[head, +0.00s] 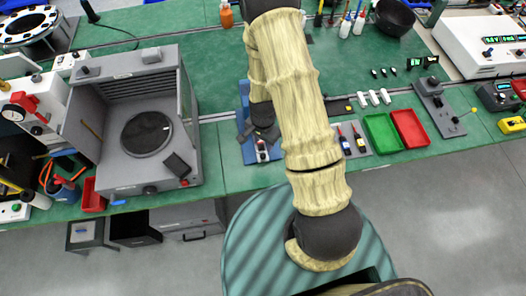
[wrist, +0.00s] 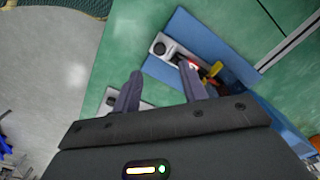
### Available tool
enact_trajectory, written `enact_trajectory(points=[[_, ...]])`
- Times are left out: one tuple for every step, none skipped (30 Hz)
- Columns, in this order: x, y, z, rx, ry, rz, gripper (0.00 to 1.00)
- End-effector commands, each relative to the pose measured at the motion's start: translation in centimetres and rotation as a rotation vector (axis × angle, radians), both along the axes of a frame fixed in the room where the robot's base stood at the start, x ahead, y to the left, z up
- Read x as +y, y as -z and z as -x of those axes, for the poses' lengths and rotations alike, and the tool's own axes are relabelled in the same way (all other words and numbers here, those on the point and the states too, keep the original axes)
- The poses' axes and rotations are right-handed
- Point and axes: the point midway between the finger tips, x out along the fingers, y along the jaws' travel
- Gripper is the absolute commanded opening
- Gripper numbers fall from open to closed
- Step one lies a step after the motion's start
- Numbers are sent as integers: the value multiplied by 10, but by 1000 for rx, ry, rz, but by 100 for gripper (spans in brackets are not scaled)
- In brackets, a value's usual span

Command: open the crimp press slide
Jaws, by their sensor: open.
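A blue plate shows under my arm in the head view (head: 246,148) and in the wrist view (wrist: 205,35). A small silver block with a dark round spot (wrist: 163,47) lies on it, with a red and yellow part beside it (wrist: 207,70). In the head view the silver part (head: 262,152) shows just in front of my gripper. I take this assembly for the crimp press, but cannot make out its slide clearly. My gripper (wrist: 160,72) is open, its fingers apart with nothing seen between them. The silver block lies beyond the fingertips. My gripper and arm hide part of the plate.
A grey cabinet with a round dark plate (head: 147,132) stands left of the blue plate. Right of it are small screwdrivers (head: 344,140), a green tray (head: 381,132) and a red tray (head: 409,128). Green bench top (head: 222,150) is bare between cabinet and plate.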

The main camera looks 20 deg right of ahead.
Motion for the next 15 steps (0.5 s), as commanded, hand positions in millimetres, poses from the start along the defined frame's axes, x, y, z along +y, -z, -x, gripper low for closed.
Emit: enact_trajectory(points=[[0, 5, 1, 4, 0, 0, 43], [0, 9, 1, 5, 0, 0, 43], [0, 13, 0, 4, 0, 0, 43], [0, 17, 0, 4, 0, 0, 43], [0, 20, 1, 4, 1, 0, 43], [0, 25, 1, 4, 1, 0, 43], [0, 28, 1, 3, 1, 0, 43], [0, 31, 1, 4, 1, 0, 43], [0, 36, 0, 4, 1, 0, 43], [0, 39, 0, 4, 1, 0, 43], [0, 43, 1, 4, 1, 0, 43], [0, 47, 1, 2, 1, 0, 43], [0, 51, 1, 4, 1, 0, 43], [0, 54, 1, 3, 0, 0, 43], [0, 59, 1, 3, 0, 0, 43]])
